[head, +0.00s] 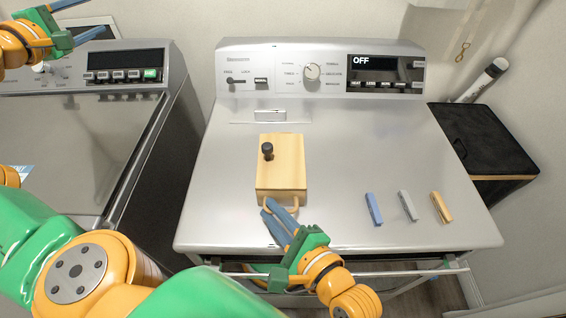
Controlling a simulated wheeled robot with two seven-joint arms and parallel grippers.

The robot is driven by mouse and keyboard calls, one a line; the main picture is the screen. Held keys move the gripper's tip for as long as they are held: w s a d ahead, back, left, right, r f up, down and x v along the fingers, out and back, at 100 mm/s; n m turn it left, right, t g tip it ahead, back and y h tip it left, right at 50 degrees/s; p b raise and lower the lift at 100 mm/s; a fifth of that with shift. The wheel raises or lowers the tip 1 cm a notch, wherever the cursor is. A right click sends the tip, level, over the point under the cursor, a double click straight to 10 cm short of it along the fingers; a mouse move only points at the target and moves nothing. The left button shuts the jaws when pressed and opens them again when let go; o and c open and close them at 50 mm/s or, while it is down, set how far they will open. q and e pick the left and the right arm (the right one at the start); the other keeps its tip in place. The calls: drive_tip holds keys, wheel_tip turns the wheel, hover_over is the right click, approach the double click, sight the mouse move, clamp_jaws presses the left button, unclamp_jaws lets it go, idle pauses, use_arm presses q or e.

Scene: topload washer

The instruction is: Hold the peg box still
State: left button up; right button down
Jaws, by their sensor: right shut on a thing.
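The control panel (320,73) rises behind. A second machine (75,130) stands left, a black box (482,138) right.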

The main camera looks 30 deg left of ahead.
use_arm(q)
drive_tip(key=w+d+m+h, duration=0.2)
drive_tip(key=w+d+h, duration=0.45)
drive_tip(key=d, duration=0.45)
drive_tip(key=n+g+h, duration=0.2)
drive_tip(key=g+h, duration=0.3)
drive_tip(key=g, duration=0.8)
approach(269, 146)
drive_tip(key=shift+s+r+n, duration=0.1)
drive_tip(key=shift+r+n, duration=0.1)
drive_tip(key=shift+n, duration=0.1)
drive_tip(key=shift+d+f, duration=0.1)
drive_tip(key=x, duration=0.9)
drive_tip(key=shift+w, duration=0.2)
drive_tip(key=shift+h, duration=0.25)
clamp_jaws()
